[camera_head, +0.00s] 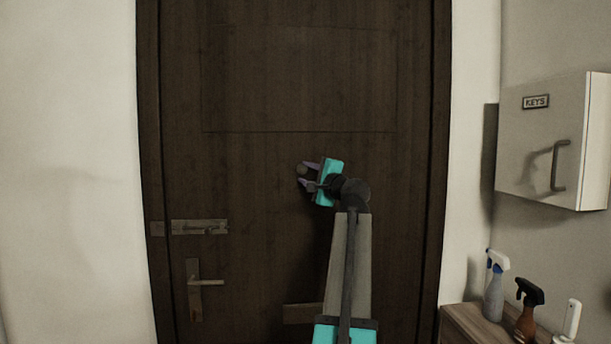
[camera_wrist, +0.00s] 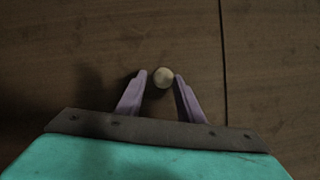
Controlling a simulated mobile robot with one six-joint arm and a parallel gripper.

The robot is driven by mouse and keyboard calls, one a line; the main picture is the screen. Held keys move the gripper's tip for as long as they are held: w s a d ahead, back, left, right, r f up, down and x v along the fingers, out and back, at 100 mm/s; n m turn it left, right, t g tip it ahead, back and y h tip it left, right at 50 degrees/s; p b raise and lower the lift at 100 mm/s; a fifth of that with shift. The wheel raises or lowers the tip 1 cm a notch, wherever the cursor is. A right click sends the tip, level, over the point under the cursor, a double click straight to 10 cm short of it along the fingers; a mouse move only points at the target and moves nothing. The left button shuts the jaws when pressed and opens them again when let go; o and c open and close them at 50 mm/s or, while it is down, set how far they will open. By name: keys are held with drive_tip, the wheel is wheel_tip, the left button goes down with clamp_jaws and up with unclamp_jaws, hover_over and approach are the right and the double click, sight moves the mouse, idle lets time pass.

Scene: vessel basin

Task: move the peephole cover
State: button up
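The peephole cover (camera_wrist: 162,77) is a small, pale round disc on the dark wooden door. In the wrist view it sits between the tips of my gripper's two purple fingers (camera_wrist: 161,80). A narrow gap shows on its left side, and the right fingertip is very close to its edge; I cannot tell if they touch. In the head view my gripper (camera_head: 303,175) is at the middle of the door, fingers pointing left, apart from each other. The cover (camera_head: 302,169) shows there as a small brownish spot by the fingertips. What lies behind it is hidden.
The dark door (camera_head: 260,80) fills the middle. A latch plate (camera_head: 200,227) and a door handle (camera_head: 205,282) are at its lower left. A key cabinet (camera_head: 540,140) hangs on the right wall. Below it, several spray bottles (camera_head: 495,290) stand on a wooden cabinet (camera_head: 475,322).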

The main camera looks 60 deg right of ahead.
drive_tip(key=b+v, duration=0.2)
drive_tip(key=v, duration=1.1)
drive_tip(key=shift+s+a, duration=0.15)
drive_tip(key=shift+s, duration=0.2)
